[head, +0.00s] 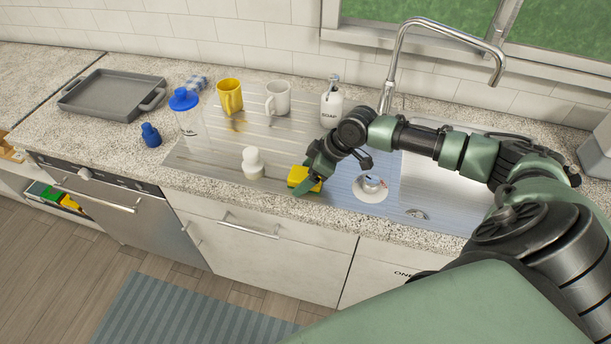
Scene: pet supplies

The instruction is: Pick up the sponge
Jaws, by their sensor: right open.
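The yellow sponge (299,176) lies at the front edge of the metal drainboard, left of the sink. My right gripper (311,184) is at the sponge, with its fingers over and beside the sponge's right part. The gripper hides part of the sponge. The gap between the fingers is hard to see from here, and I cannot tell whether they touch the sponge. My left gripper is not in view.
A white object (253,163) stands just left of the sponge. A clear bottle with a blue lid (185,100), a yellow mug (229,97), a white mug (278,100) and a soap dispenser (331,107) stand behind. The tall faucet (398,62) rises at the sink.

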